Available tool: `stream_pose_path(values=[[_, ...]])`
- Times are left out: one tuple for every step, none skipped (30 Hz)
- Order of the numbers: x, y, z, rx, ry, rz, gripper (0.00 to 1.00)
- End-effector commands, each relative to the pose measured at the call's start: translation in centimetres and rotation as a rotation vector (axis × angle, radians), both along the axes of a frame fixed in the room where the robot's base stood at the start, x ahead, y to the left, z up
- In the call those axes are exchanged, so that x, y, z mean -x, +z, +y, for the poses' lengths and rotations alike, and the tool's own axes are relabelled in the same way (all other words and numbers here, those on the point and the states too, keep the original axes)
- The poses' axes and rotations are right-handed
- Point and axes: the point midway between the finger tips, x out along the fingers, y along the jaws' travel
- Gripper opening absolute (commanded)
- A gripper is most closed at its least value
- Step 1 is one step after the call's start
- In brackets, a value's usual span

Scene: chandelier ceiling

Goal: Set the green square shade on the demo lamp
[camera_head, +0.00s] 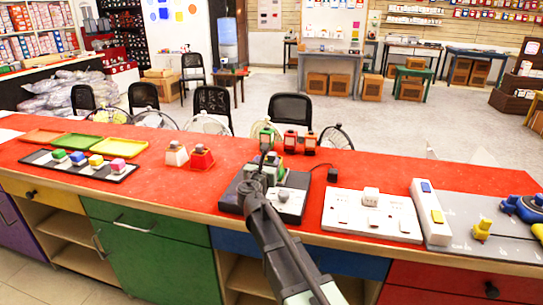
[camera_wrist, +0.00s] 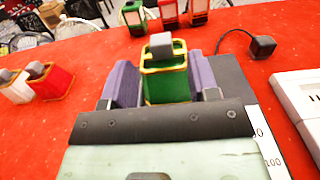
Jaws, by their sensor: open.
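A green square shade (camera_wrist: 167,88) with gold edges and a grey knob on top stands upright between the fingers of my gripper (camera_wrist: 163,80) in the wrist view. My gripper is open, with one purple finger close on each side of the shade. In the head view my gripper (camera_head: 268,158) is over the dark and grey stand (camera_head: 292,203), and the green shade (camera_head: 275,171) is partly hidden by my arm. The shade's lower part is hidden in the wrist view, so I cannot tell what it rests on. The demo lamp cannot be made out clearly.
A white shade (camera_head: 176,154) and a red shade (camera_head: 201,158) stand to the left on the red counter (camera_head: 150,195). Small red lanterns (camera_head: 290,142) stand behind. A black plug (camera_head: 332,175) and a white socket board (camera_head: 350,214) are to the right.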

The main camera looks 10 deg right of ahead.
Motion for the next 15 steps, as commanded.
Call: stream_pose_path(values=[[1.5, 0.0, 0.5, 0.0, 0.001, 0.0, 0.55], [2.1, 0.0, 0.8, 0.0, 0.001, 0.0, 0.55], [2.8, 0.0, 1.1, 0.0, 0.001, 0.0, 0.55], [3.2, 0.0, 1.3, 0.0, 0.001, 0.0, 0.55], [3.5, 0.0, 1.5, 0.0, 0.0, 0.0, 0.55], [3.9, 0.0, 1.7, 0.0, 0.0, 0.0, 0.55], [4.0, 0.0, 1.8, 0.0, 0.0, 0.0, 0.55], [4.1, 0.0, 1.9, 0.0, 0.0, 0.0, 0.55], [4.2, 0.0, 2.0, 0.0, 0.0, 0.0, 0.55], [4.2, 0.0, 2.0, 0.0, -0.001, 0.0, 0.55], [4.2, 0.0, 2.0, 0.0, -0.001, 0.0, 0.55], [4.2, 0.0, 2.0, 0.0, -0.001, 0.0, 0.55], [4.2, 0.0, 2.0, 0.0, -0.001, 0.0, 0.55], [4.2, 0.0, 2.0, 0.0, -0.001, 0.0, 0.55], [4.2, 0.0, 2.0, 0.0, -0.001, 0.0, 0.55]])
